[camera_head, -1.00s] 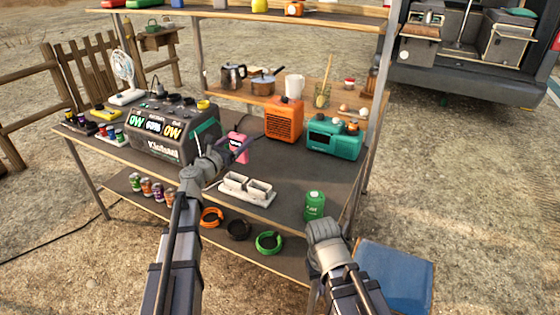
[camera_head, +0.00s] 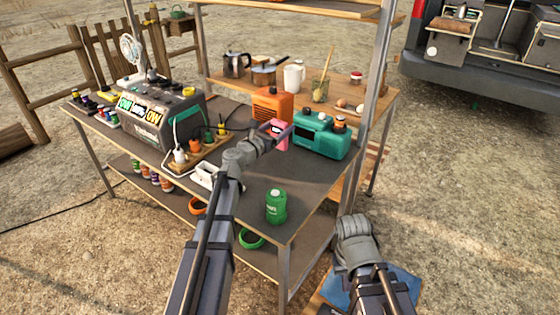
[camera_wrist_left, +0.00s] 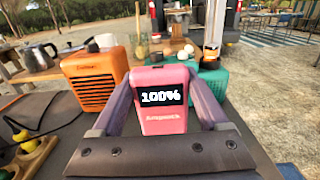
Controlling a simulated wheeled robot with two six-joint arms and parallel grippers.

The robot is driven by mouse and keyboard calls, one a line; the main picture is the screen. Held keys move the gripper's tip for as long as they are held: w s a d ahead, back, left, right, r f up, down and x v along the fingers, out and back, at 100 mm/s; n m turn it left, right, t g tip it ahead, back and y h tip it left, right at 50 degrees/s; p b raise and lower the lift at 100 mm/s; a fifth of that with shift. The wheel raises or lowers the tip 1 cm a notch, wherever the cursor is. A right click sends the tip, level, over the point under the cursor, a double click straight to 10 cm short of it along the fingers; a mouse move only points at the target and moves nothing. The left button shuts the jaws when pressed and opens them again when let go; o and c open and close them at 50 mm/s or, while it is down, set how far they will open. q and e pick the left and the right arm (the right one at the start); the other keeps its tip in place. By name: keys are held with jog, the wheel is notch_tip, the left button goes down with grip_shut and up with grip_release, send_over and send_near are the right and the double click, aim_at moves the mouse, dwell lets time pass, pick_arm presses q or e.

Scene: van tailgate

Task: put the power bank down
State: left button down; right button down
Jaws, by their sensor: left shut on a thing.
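The pink power bank (camera_head: 281,142) is held upright between the fingers of my left gripper (camera_head: 277,131), over the dark table top in front of the orange and teal units. In the left wrist view the power bank (camera_wrist_left: 163,112) fills the middle, its black display reading 100%, with a finger of the left gripper (camera_wrist_left: 163,100) pressed on each side. Its lower end is hidden by the gripper body, so I cannot tell whether it touches the table. My right arm's wrist shows at the lower right of the head view; its fingers are hidden.
An orange heater-like box (camera_head: 271,104) and a teal radio-like box (camera_head: 321,137) stand just behind. A green canister (camera_head: 276,206) stands near the front edge. A power station (camera_head: 160,118) and a wooden tray (camera_head: 205,152) are left. Dark table top is bare around the canister.

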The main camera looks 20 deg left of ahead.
pick_arm(q)
jog(key=shift+f+b, duration=4.45)
jog(key=shift+f, duration=0.35)
jog(key=shift+f, duration=0.2)
grip_release()
jog(key=shift+r, duration=0.1)
jog(key=shift+r, duration=0.1)
jog(key=v, duration=1.2)
jog(key=shift+r, duration=0.1)
